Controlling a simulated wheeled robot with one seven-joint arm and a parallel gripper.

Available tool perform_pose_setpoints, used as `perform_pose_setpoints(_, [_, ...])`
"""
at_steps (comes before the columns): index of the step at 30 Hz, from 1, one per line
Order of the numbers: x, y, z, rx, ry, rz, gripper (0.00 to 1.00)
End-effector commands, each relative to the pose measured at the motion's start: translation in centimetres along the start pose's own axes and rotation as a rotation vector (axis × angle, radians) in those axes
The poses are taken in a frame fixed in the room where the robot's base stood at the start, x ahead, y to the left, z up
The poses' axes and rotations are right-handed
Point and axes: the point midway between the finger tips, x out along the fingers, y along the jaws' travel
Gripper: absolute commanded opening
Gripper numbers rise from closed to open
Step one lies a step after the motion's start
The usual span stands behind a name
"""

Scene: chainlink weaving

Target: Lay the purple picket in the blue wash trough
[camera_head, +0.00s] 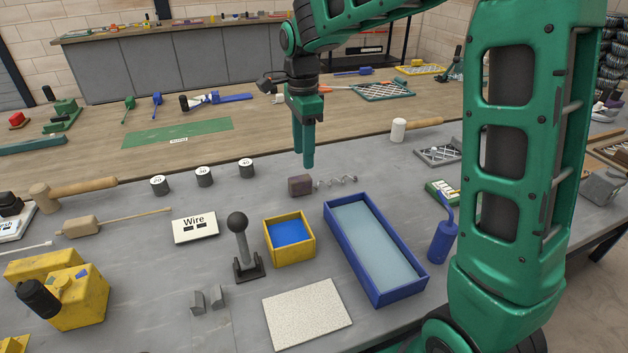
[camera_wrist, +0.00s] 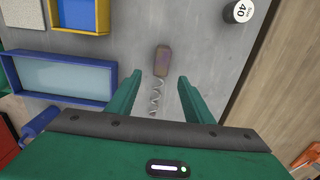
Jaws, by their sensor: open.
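The purple picket (camera_head: 301,185) lies on the grey bench, a dull purple block with a zigzag wire (camera_head: 337,181) running out of it to the right. In the wrist view the picket's block (camera_wrist: 163,60) is just beyond the fingertips and its wire runs back between the fingers. My gripper (camera_head: 304,160) points down above the picket, open and empty; it also shows in the wrist view (camera_wrist: 160,76). The blue wash trough (camera_head: 400,292) stands to the right and nearer, with a pale blue-grey inside and nothing in it. The trough also shows at left in the wrist view (camera_wrist: 70,100).
A yellow box with blue inside (camera_head: 290,257) stands left of the trough. A blue bottle-like tool (camera_head: 442,243) stands right of it. A black-knobbed lever (camera_head: 240,245) and several dark weights (camera_head: 204,177) are farther left. Bench around the picket is clear.

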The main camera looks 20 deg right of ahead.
Motion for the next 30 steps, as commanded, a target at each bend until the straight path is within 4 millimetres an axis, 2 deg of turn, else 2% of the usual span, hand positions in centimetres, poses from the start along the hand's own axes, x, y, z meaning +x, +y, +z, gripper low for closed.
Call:
perform_pose_setpoints(1, [0.9,0.1,-0.4,0.005,0.001,0.004,0.47])
perform_pose_setpoints(6, [3.2,0.0,-1.1,0.015,0.001,0.003,0.47])
perform_pose_setpoints(14, [5.0,-0.1,-1.4,0.019,0.001,0.002,0.47])
perform_pose_setpoints(21, [8.2,-0.3,-1.7,0.020,0.001,0.003,0.47])
perform_pose_setpoints(25, [9.1,-0.4,-1.7,0.021,0.000,0.001,0.47])
perform_pose_setpoints(30, [9.3,-0.4,-1.6,0.020,0.000,0.000,0.47])
